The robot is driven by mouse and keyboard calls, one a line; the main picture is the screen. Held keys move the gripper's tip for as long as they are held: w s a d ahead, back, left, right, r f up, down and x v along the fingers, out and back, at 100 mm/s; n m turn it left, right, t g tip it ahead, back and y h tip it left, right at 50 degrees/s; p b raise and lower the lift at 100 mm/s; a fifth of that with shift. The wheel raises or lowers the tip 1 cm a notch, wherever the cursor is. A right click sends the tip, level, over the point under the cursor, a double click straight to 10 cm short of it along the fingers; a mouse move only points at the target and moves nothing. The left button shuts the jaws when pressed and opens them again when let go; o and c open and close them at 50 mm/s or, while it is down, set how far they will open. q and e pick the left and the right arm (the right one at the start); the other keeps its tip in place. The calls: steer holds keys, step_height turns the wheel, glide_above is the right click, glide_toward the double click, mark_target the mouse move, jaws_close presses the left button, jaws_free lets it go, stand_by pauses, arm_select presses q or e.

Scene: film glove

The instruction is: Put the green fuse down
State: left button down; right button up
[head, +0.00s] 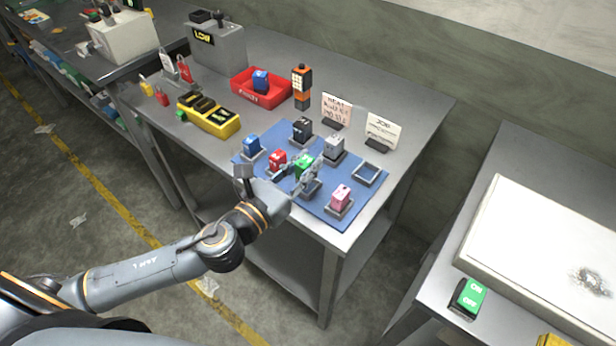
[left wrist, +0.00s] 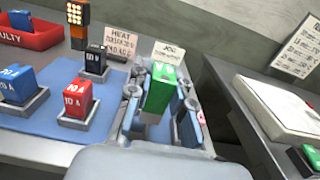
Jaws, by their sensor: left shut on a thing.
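The green fuse (head: 303,164) is held in my left gripper (head: 297,174) over the blue mat (head: 352,212). In the left wrist view the green fuse (left wrist: 158,88) stands roughly upright between the two fingers of my left gripper (left wrist: 158,115). A grey holder (head: 312,188) shows just beside and below the gripper; whether the fuse touches it I cannot tell. An empty grey holder (head: 369,173) sits at the mat's right side. My right gripper is not in view.
Blue (head: 252,146), red (head: 277,158), black (head: 302,128), grey (head: 334,146) and pink (head: 340,195) fuses stand in holders around the gripper. Behind are a red bin (head: 277,98) with a blue fuse, a yellow tray (head: 222,127) and two cards (head: 337,108).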

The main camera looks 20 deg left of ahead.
mark_target(307, 166)
arm_select(q)
steer(key=shift+w+a+f, duration=0.15)
steer(key=shift+w+f, duration=0.85)
steer(key=shift+f, duration=0.15)
steer(key=shift+w+f, duration=0.15)
steer(key=shift+f, duration=0.05)
steer(key=shift+w+f+b, duration=0.2)
steer(key=shift+f+b, duration=0.5)
steer(key=shift+f, duration=1.1)
steer(key=shift+f, duration=0.15)
steer(key=c, duration=1.2)
jaws_free()
